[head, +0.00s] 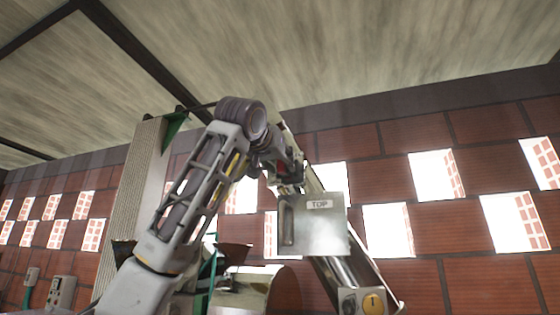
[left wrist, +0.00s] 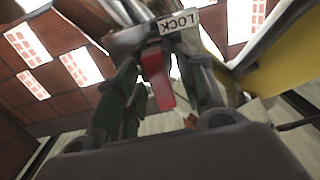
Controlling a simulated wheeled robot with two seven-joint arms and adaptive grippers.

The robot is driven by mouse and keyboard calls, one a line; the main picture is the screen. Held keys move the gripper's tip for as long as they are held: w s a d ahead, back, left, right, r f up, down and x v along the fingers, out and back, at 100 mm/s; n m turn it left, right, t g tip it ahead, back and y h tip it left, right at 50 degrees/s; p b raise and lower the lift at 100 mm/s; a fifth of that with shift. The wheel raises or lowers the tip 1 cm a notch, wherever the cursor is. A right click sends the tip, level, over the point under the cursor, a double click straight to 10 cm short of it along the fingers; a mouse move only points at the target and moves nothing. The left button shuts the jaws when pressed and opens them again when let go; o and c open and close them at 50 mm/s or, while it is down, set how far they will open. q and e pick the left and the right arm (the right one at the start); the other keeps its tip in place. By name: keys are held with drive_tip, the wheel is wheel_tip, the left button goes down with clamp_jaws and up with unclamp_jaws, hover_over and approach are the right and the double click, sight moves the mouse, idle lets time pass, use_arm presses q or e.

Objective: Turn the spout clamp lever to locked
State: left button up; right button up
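The red clamp lever (left wrist: 157,82) shows in the left wrist view, below a white LOCK label (left wrist: 178,22) that appears turned over. The dark fingers of my left gripper (left wrist: 158,72) lie on either side of the lever, converge near its upper end and appear shut on it. In the head view, my left gripper (head: 287,180) is raised at the end of my bent arm, next to a metal box (head: 320,235) with a TOP label. The lever is mostly hidden there by the gripper. My right gripper is in neither view.
A slanting metal chute or tube (head: 352,277) runs down from the box, with a yellow round sign near its lower end. A tall pale column (head: 130,210) stands left, behind my arm. A brick wall (head: 465,270) with bright openings lies behind.

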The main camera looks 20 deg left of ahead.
use_arm(q)
clamp_jaws()
drive_tip(key=shift+n, duration=0.3)
drive_tip(key=n+b, duration=0.1)
drive_tip(key=n, duration=0.5)
drive_tip(key=shift+a+f+n+b, duration=0.1)
drive_tip(key=shift+a+n+b, duration=0.05)
drive_tip(key=shift+n+b, duration=0.2)
drive_tip(key=n, duration=0.5)
drive_tip(key=shift+a+f+b, duration=0.15)
drive_tip(key=shift+b, duration=0.15)
drive_tip(key=n, duration=0.5)
drive_tip(key=shift+a+f+n, duration=0.1)
drive_tip(key=shift+f+n, duration=0.15)
drive_tip(key=shift+n, duration=0.1)
